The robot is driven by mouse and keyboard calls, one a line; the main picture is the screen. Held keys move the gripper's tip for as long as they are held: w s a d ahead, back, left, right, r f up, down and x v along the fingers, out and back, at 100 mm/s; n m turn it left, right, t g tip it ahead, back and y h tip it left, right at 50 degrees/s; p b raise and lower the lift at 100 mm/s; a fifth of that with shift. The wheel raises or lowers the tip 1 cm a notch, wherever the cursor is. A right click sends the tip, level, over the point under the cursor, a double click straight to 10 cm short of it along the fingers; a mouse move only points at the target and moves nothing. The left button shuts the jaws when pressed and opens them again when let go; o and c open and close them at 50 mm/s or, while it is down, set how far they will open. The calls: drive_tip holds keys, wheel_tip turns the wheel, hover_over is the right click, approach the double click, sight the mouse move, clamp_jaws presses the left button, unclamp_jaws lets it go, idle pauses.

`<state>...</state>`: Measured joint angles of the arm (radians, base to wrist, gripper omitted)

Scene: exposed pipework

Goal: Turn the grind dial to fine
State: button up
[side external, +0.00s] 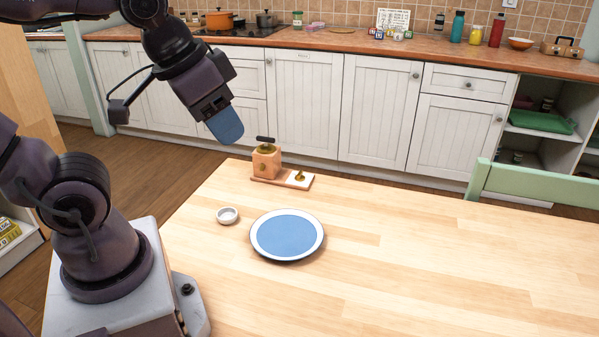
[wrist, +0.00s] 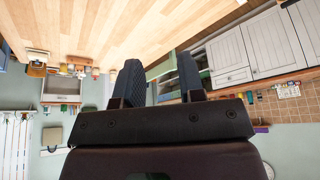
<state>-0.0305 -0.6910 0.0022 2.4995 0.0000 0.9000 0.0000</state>
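The dial's markings and setting are too small to read. My gripper (side external: 227,126) hangs in the air above and left of the grinder in the side view, apart from it. The wrist view shows its two blue fingers (wrist: 160,78) spread with an empty gap between them. The grinder is not seen in the wrist view.
The table's right side is clear. A green chair back (side external: 535,181) stands at the far right edge. White cabinets (side external: 375,110) are behind.

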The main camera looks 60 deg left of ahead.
drive_tip(key=w+a+f+n+g, duration=0.2)
drive_tip(key=w+a+f, duration=0.1)
drive_tip(key=w+a, duration=0.25)
drive_tip(key=w+a+f+n+g, duration=0.2)
drive_tip(key=w+a+f, duration=0.1)
drive_tip(key=w+a, duration=0.3)
drive_tip(key=n+g, duration=0.1)
drive_tip(key=n, duration=0.4)
approach(299, 173)
wheel_tip(299, 173, down, 9)
drive_tip(key=shift+r, duration=0.1)
drive_tip(key=shift+c, duration=0.4)
clamp_jaws()
